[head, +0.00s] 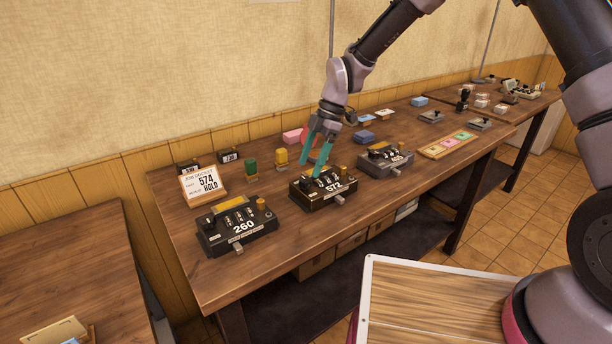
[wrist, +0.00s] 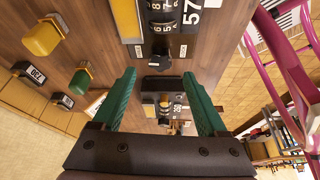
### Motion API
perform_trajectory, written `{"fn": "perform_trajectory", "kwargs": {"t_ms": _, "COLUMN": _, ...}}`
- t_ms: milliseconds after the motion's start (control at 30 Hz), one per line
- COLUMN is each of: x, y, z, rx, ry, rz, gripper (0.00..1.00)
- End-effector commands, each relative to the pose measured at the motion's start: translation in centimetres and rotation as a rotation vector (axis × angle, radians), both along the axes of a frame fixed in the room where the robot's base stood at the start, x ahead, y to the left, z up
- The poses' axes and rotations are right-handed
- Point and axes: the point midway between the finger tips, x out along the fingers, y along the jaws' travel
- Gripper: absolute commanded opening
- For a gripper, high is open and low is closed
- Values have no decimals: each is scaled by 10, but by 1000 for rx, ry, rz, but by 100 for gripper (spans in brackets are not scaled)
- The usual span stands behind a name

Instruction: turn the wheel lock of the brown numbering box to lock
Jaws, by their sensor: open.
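The brown numbering box (head: 326,197) stands in the middle of the long table, with "572" on its front. My gripper (head: 310,174) is above its left end, pointing down, with teal fingers apart and empty. In the wrist view the box (wrist: 143,18) shows at the top, with its number wheels and part of the number. Its black wheel lock knob (wrist: 161,62) lies just beyond and between the fingertips (wrist: 160,77), with a small label on either side. I cannot tell whether a finger touches it. In the head view the fingers partly hide the knob.
A dark box marked 260 (head: 237,228) stands to the left and a grey box (head: 385,161) to the right. A docket sign (head: 204,184) reads "574 HOLD". Green (head: 251,168) and yellow (head: 281,157) stamps stand behind. Bare tabletop lies in front of the boxes.

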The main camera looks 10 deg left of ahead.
Motion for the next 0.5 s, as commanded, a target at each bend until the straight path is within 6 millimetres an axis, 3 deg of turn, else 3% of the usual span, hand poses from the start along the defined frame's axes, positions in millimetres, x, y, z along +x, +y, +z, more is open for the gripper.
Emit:
{"fn": "perform_trajectory", "kwargs": {"t_ms": 200, "x": -9, "y": 9, "z": -31, "rx": -1, "ry": 1, "rz": -1, "gripper": 75}}
{"fn": "perform_trajectory", "kwargs": {"t_ms": 500, "x": -11, "y": 12, "z": -41, "rx": 0, "ry": -1, "rz": -1, "gripper": 75}}
